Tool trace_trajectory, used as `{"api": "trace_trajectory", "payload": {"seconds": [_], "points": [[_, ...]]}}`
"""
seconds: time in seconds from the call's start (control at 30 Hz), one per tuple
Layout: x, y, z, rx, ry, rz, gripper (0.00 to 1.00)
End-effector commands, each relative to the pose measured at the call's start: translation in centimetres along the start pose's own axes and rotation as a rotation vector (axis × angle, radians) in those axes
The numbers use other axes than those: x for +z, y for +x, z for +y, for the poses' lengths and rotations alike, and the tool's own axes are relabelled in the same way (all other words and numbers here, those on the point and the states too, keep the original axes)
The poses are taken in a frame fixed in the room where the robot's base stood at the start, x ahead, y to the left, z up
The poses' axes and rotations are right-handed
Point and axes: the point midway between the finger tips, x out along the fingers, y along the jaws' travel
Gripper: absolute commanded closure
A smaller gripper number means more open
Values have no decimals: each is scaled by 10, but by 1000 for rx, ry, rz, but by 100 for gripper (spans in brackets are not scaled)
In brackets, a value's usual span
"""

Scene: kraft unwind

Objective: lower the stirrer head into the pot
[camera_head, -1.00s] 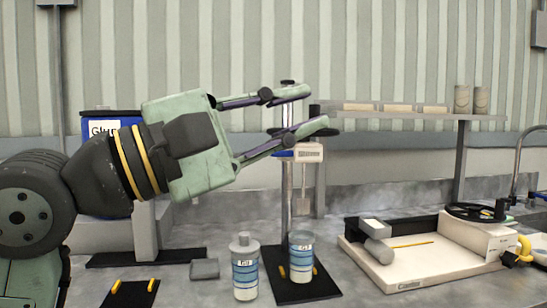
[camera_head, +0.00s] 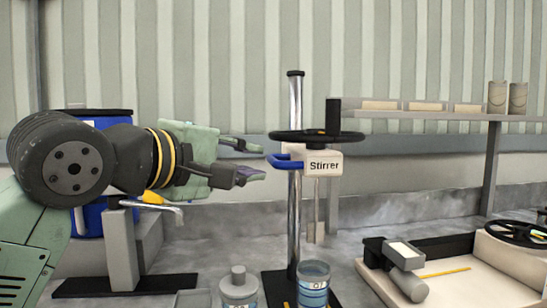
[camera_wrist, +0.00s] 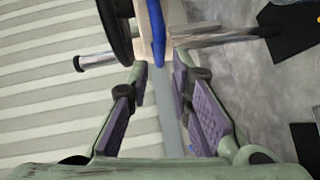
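The stirrer head (camera_head: 325,165), a white box marked "Stirrer", sits up on a metal pole (camera_head: 294,225) under a black disc (camera_head: 330,137). Its thin shaft (camera_head: 316,205) hangs above the pot (camera_head: 314,284), a blue-labelled cylinder on the bench, apart from it. A blue handle (camera_head: 284,161) sticks out left of the head. My gripper (camera_head: 258,164) is open, roughly level, just left of the handle. In the wrist view the handle (camera_wrist: 156,25) lies ahead, about between the fingertips of my gripper (camera_wrist: 160,74), with nothing held.
A capped bottle (camera_head: 238,285) stands left of the pot. A cream tray machine (camera_head: 440,285) is at the right, below a shelf (camera_head: 430,115). A grey stand with a metal spout (camera_head: 150,205) and a blue drum (camera_head: 90,220) are below and behind my arm.

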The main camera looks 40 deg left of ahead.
Motion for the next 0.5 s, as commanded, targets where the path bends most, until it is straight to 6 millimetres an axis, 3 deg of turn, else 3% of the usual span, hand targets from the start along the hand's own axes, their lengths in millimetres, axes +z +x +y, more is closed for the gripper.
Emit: {"api": "trace_trajectory", "payload": {"seconds": [0.2,0.5], "points": [[0,42,2,0,0,-3,80],[0,70,1,1,-1,-1,80]]}}
